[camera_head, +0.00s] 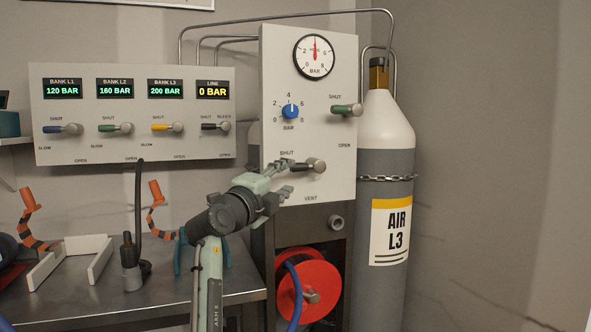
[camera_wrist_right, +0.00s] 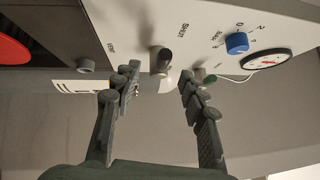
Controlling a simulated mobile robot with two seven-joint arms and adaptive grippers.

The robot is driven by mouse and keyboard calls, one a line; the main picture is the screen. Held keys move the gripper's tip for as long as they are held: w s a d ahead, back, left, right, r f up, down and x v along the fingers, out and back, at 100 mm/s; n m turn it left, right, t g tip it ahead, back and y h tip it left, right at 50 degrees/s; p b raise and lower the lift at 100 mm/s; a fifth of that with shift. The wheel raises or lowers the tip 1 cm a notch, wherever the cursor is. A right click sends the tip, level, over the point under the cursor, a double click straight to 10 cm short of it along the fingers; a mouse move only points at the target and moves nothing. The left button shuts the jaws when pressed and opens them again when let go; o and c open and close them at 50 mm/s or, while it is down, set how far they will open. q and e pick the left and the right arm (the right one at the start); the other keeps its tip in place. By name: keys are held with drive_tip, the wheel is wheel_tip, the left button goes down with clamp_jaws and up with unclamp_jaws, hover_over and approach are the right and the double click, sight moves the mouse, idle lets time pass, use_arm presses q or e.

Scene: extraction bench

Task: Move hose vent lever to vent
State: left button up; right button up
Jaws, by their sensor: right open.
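The hose vent lever (camera_head: 314,166) sits low on the right-hand white panel, between the SHUT and VENT labels. Its dark handle points left, on the SHUT side. In the right wrist view the lever (camera_wrist_right: 161,58) shows in the gap between the two fingertips, seemingly a little beyond them. My right gripper (camera_head: 284,177) is open just left of the lever, in front of the panel. I cannot tell whether a finger touches the handle. My left gripper is not in view.
Above the lever are a blue regulator knob (camera_head: 290,111), a green-handled lever (camera_head: 346,110) and a pressure gauge (camera_head: 316,57). A red hose reel (camera_head: 308,285) is below. A chained air cylinder (camera_head: 386,215) stands right. The bank panel (camera_head: 130,145) is left.

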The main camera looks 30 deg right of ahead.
sight(295, 168)
drive_tip(key=shift+d+r, duration=0.15)
drive_tip(key=shift+r, duration=0.3)
drive_tip(key=p+x, duration=0.2)
drive_tip(key=x, duration=0.4)
drive_tip(key=shift+w+d, duration=0.1)
drive_tip(key=shift+w, duration=0.1)
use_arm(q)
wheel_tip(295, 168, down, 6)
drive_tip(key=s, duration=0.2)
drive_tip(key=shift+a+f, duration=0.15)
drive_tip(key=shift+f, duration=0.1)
use_arm(e)
drive_tip(key=shift+w+d+f, duration=0.1)
drive_tip(key=shift+w+d, duration=0.15)
drive_tip(key=shift+d, duration=0.2)
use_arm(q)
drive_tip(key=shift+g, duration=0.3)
use_arm(e)
clamp_jaws()
